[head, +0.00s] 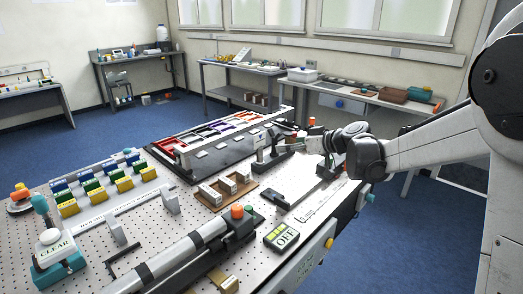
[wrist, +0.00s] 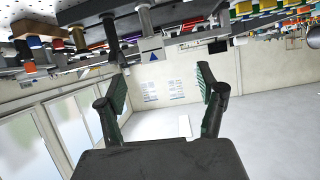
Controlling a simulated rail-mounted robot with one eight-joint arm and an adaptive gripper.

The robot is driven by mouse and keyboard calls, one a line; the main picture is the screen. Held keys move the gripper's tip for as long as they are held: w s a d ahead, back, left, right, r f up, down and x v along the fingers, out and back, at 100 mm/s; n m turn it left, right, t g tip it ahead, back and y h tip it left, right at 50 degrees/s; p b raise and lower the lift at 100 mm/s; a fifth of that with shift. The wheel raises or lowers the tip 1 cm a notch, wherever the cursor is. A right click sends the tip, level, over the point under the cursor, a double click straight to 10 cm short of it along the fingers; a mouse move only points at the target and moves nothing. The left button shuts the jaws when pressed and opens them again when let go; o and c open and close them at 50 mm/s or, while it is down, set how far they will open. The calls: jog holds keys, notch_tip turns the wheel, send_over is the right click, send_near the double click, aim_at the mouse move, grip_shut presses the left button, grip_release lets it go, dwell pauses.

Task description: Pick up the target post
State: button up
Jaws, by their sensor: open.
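My gripper (wrist: 160,88) shows in the wrist view with its two dark, green-padded fingers spread wide and nothing between them. In the head view, my arm reaches in from the right and ends over the right back part of the perforated table (head: 150,232); the fingers are too small to make out there. I cannot tell which thing is the target post. A dark upright post (wrist: 111,42) shows upside down in the wrist view, beyond the left fingertip and apart from it. A shorter grey post (wrist: 146,20) stands to its right.
Yellow, green and blue blocks (head: 95,187) stand at the left. Blue floor (head: 425,235) is clear at the right.

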jog(key=n+y, duration=0.1)
send_near(260, 141)
jog(key=w+a+f, duration=0.3)
jog(key=shift+a, duration=0.2)
jog(key=shift+r+p+x, duration=0.15)
jog(key=shift+r+x, duration=0.05)
jog(key=shift+x, duration=1.15)
jog(key=shift+r+p+x, duration=0.15)
jog(key=shift+r+x, duration=0.05)
jog(key=shift+x, duration=1.15)
jog(key=shift+w+a, duration=0.1)
jog(key=c, duration=1.4)
jog(key=shift+r, duration=0.15)
